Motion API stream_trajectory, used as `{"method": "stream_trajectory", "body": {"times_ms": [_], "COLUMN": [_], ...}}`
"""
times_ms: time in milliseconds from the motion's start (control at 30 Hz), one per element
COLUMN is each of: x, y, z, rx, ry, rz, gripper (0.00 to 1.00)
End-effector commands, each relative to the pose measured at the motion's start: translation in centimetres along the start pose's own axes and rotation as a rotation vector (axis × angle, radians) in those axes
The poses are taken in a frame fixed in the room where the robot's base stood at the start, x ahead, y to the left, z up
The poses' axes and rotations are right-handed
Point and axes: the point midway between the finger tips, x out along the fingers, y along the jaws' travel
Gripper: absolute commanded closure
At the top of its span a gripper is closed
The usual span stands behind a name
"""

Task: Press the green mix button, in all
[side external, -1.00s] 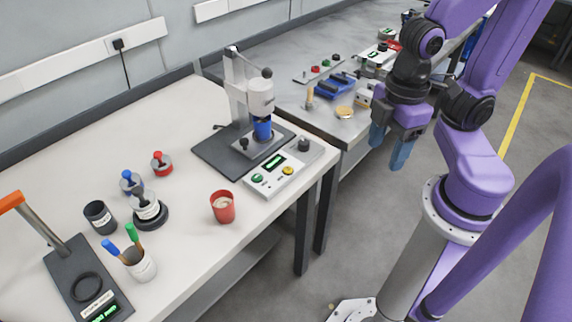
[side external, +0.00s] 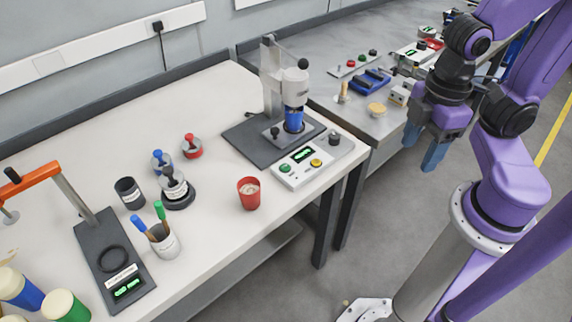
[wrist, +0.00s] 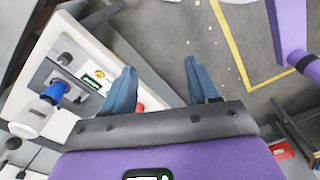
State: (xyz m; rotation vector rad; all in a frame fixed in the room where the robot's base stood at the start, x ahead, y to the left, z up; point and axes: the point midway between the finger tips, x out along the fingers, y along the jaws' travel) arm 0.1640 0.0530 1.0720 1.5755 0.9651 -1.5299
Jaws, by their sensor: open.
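The green button (side external: 285,168) is at the left front of a pale control box (side external: 301,172) on the white bench. A lit display and a yellow button (side external: 316,163) are beside it. Behind the box stands a mixer (side external: 294,86) with a blue cup (side external: 293,118) under its head. My gripper (side external: 422,146) is open and empty, off to the right of the bench, well apart from the box. In the wrist view its blue fingers (wrist: 160,72) are spread over the floor, and the box's display (wrist: 93,81) shows at left; I cannot make out the green button there.
A red cup (side external: 249,194) stands left of the box. Weights, dark cup, pen holder (side external: 165,242) and a black stand with an orange handle (side external: 30,181) fill the left bench. A grey bench (side external: 370,118) with small tools adjoins behind. Open floor lies below my gripper.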

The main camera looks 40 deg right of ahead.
Motion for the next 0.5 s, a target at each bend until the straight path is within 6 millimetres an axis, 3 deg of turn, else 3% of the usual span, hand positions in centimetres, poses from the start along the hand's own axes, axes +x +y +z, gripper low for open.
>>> {"method": "stream_trajectory", "body": {"times_ms": [33,167,500], "x": [0.00,0.00,0.00], "y": [0.00,0.00,0.00], "z": [0.00,0.00,0.00], "rx": [0.000,0.000,0.000], "ry": [0.000,0.000,0.000], "rz": [0.000,0.000,0.000], "gripper": [0.56,0.98,1.00]}}
